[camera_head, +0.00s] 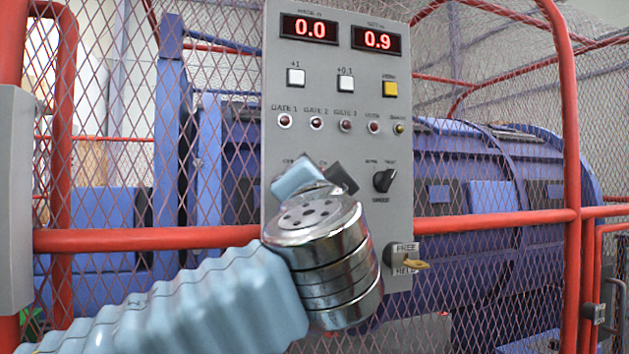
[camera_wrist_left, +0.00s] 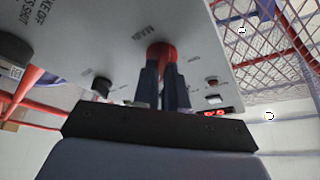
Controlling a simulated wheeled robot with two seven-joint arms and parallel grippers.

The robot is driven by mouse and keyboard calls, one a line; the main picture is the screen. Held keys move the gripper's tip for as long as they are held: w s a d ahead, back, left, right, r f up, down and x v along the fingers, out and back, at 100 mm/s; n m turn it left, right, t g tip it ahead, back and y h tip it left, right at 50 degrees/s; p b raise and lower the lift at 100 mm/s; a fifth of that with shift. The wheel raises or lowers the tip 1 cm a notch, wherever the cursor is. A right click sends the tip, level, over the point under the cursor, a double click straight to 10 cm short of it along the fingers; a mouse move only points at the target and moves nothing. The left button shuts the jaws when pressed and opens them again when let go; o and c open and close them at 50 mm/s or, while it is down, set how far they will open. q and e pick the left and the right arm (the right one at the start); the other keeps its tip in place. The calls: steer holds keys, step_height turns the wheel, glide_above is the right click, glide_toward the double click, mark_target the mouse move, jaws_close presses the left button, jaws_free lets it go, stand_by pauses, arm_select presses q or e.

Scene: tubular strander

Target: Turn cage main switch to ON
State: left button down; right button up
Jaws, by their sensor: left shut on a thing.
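The grey control panel (camera_head: 341,100) stands in the middle of the head view. In the left wrist view, a red round knob (camera_wrist_left: 161,51) sits on the panel beside lettering that seems to read MAIN. My left gripper (camera_wrist_left: 161,72) is shut on this red knob, one dark finger on each side. The knob's ON or OFF position cannot be read. My right gripper is in neither view.
A black selector (camera_head: 383,180) and a yellow key (camera_head: 415,264) by FREE/HELD plates lie right of my wrist. A red rail (camera_head: 480,223) and wire mesh flank the panel. The blue machine (camera_head: 450,165) stands behind. Displays (camera_head: 309,28) read 0.0 and 0.9.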

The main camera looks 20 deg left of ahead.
arm_select(q)
steer(key=c, duration=1.2)
jaws_free()
steer(key=b+v, duration=0.2)
steer(key=v, duration=1.1)
steer(key=shift+s+d+f, duration=0.1)
steer(key=shift+s+f, duration=0.1)
steer(key=shift+s, duration=0.15)
